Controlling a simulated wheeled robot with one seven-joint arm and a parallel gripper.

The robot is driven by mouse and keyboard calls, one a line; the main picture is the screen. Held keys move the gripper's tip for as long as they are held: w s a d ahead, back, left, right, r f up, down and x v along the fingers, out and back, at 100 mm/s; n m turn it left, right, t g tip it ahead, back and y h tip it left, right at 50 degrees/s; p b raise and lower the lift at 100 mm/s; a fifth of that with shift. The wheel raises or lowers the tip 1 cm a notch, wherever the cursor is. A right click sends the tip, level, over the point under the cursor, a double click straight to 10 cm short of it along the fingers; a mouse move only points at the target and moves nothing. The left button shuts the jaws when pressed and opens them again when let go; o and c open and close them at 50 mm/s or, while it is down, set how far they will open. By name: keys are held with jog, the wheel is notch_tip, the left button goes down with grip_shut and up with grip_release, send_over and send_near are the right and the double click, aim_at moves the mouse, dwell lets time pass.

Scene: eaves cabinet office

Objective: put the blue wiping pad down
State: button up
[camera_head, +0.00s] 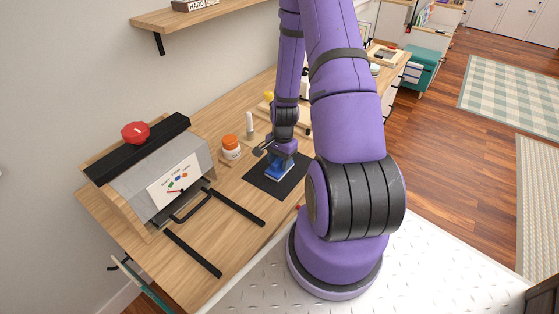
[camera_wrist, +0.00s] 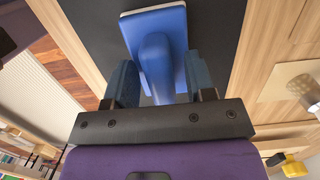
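The blue wiping pad (camera_head: 281,172) lies on the dark mat (camera_head: 262,183) on the wooden desk. In the wrist view, the pad (camera_wrist: 172,28) shows its blue top, a pale edge and a raised blue handle. My gripper (camera_head: 279,156) is right above the pad, pointing down. In the wrist view, the two fingers of my gripper (camera_wrist: 160,80) stand on either side of the handle, spread wider than it, with a gap visible. The pad looks flat on the mat; its underside is hidden.
An orange-capped jar (camera_head: 231,150) and a white upright bottle (camera_head: 249,124) stand left of the mat. Yellow-topped items stand behind my gripper.

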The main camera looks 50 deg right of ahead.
notch_tip(320, 180, up, 12)
jog(key=d, duration=0.2)
jog(key=a+r+n+t+h, duration=0.1)
jog(key=a+r+n, duration=0.4)
jog(key=r, duration=0.5)
jog(key=a+r+n+t+h, duration=0.1)
jog(key=a+r+n, duration=0.2)
jog(key=a+r, duration=0.6)
jog(key=s+a+r+n+t, duration=0.1)
jog(key=s+a+r+n, duration=0.3)
jog(key=s+r, duration=0.2)
jog(key=s+a+r+n+t, duration=0.2)
jog(key=s+a+r+n, duration=0.2)
jog(key=s+r, duration=0.3)
notch_tip(320, 180, up, 3)
jog(key=shift+a+f+n, duration=0.15)
jog(key=shift+a+n, duration=0.05)
jog(key=shift+n, duration=0.1)
